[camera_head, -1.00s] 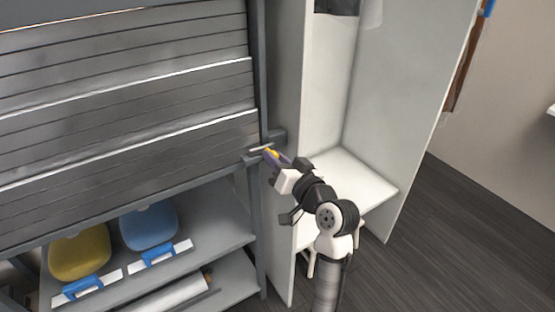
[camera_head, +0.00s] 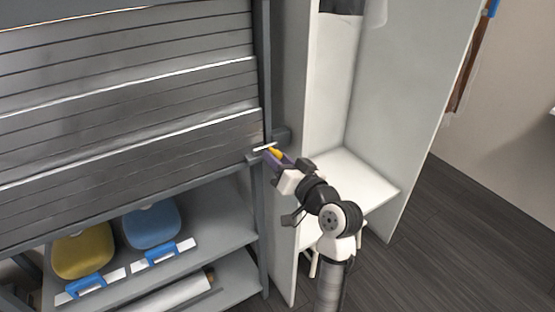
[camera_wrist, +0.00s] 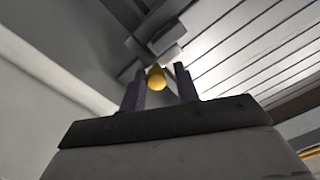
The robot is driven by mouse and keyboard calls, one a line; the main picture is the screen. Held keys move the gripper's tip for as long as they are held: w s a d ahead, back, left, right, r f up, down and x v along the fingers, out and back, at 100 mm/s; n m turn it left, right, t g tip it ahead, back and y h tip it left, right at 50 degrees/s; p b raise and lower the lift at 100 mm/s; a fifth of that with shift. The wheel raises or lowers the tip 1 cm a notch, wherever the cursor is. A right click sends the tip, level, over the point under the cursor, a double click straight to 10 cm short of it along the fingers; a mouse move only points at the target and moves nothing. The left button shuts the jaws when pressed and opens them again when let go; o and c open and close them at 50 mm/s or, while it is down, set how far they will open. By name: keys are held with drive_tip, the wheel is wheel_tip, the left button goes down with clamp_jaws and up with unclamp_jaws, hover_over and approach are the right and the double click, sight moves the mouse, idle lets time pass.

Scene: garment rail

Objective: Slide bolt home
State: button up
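The bolt is a thin pale bar (camera_head: 263,148) in a dark grey bracket at the right edge of the grey slatted shutter (camera_head: 130,110). Its yellow knob (camera_head: 275,153) shows at my gripper's tip. In the wrist view the knob (camera_wrist: 157,77) is between the two dark fingers of my gripper (camera_wrist: 159,88), nearer the left finger. A gap shows between the knob and the right finger, so my gripper is open around it. Whether the left finger touches the knob is unclear. The bolt's far end and its seat are too small to tell.
A white open cabinet (camera_head: 385,110) stands right of the shutter post, close beside my arm. Dark floor (camera_head: 450,240) is clear at right.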

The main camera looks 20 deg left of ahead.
drive_tip(key=b+v, duration=0.3)
drive_tip(key=v, duration=1)
drive_tip(key=shift+d, duration=0.2)
drive_tip(key=shift+s, duration=0.15)
